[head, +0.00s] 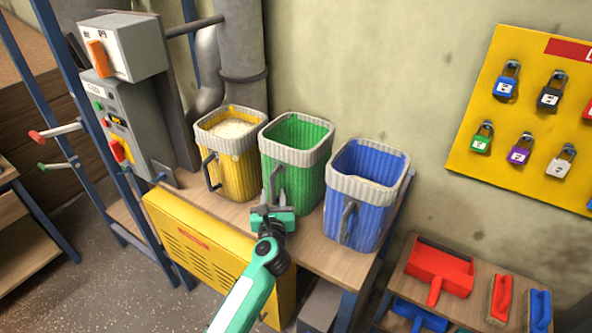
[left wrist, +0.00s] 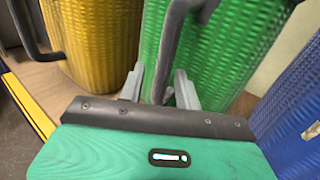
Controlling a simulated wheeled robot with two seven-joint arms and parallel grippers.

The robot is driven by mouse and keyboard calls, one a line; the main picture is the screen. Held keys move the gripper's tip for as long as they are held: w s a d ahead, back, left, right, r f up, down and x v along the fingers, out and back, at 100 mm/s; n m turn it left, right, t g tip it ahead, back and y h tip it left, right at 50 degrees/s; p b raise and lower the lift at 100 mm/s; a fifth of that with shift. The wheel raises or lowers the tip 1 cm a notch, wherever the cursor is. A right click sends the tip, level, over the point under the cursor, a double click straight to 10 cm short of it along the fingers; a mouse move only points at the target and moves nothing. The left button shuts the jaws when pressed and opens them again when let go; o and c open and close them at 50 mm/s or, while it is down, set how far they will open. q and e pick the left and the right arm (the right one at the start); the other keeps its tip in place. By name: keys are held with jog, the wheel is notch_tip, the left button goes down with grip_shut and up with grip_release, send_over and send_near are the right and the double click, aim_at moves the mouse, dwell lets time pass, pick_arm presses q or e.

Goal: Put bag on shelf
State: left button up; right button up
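Three ribbed, open-topped bags with pale rims and dark side handles stand upright on a wooden shelf (head: 335,262). The yellow bag (head: 238,172) holds pale grainy material. The green bag (head: 305,187) is in the middle, and its inside looks empty from here. The blue bag (head: 372,215) is at the right with some pale material inside. My left gripper (head: 272,210) is in front of the green bag. In the left wrist view its two grey fingers (left wrist: 160,88) are apart, with the green bag's dark handle (left wrist: 170,45) between them. My right gripper is out of view.
A yellow vented panel (head: 205,250) is below the shelf's front edge. A grey control box (head: 125,120) and blue frame posts stand left. A lower stand at right holds a red dustpan (head: 438,270) and brushes. A padlock board (head: 540,120) hangs on the wall.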

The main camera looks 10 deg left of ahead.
pick_arm(q)
grip_shut()
jog(key=shift+r, duration=0.15)
